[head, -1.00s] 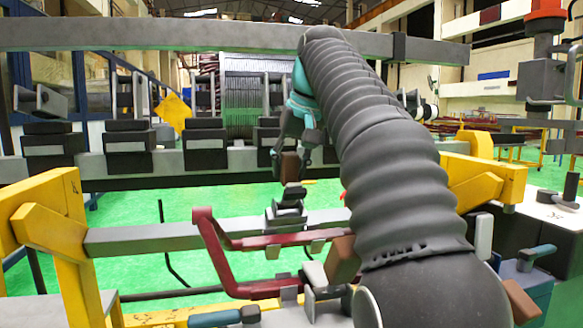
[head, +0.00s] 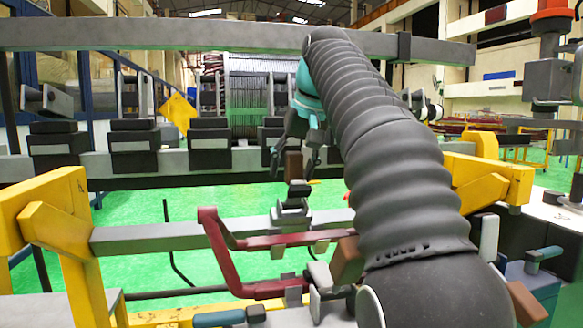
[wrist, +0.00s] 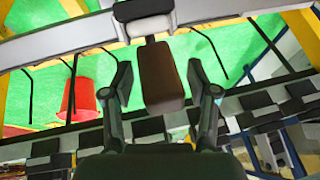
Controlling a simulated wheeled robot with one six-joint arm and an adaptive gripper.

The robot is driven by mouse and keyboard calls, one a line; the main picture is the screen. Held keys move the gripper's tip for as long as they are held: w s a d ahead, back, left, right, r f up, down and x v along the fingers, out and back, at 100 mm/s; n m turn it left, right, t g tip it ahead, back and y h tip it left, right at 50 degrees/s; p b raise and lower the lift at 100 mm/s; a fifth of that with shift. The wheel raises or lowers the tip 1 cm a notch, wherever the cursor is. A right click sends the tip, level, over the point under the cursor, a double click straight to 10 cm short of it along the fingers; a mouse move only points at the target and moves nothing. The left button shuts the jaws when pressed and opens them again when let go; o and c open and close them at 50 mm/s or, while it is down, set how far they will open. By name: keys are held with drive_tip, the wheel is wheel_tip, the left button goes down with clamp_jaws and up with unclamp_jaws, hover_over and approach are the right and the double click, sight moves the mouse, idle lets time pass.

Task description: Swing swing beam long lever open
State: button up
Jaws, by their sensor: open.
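The long lever (head: 293,166) shows as a brown block-shaped handle standing up from a grey clamp (head: 291,212) on the grey swing beam (head: 150,237). My gripper (head: 292,157) is open around the handle in the head view. In the wrist view the brown handle (wrist: 161,75) lies between the two spread dark fingers of my gripper (wrist: 163,88), with a gap on each side. The handle's far end joins a black and grey mount (wrist: 146,16) on the beam. My arm hides the right part of the beam.
A dark red bent bar (head: 222,255) and a brown block (head: 347,262) are in front of the beam. Yellow supports (head: 60,230) stand at the sides. A row of black blocks (head: 135,145) on a grey rail stands behind. A red round object (wrist: 85,97) shows in the wrist view.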

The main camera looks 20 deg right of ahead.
sight(299, 154)
drive_tip(key=shift+v, duration=2.45)
drive_tip(key=s+d, duration=0.4)
drive_tip(key=s, duration=0.7)
drive_tip(key=shift+s, duration=0.15)
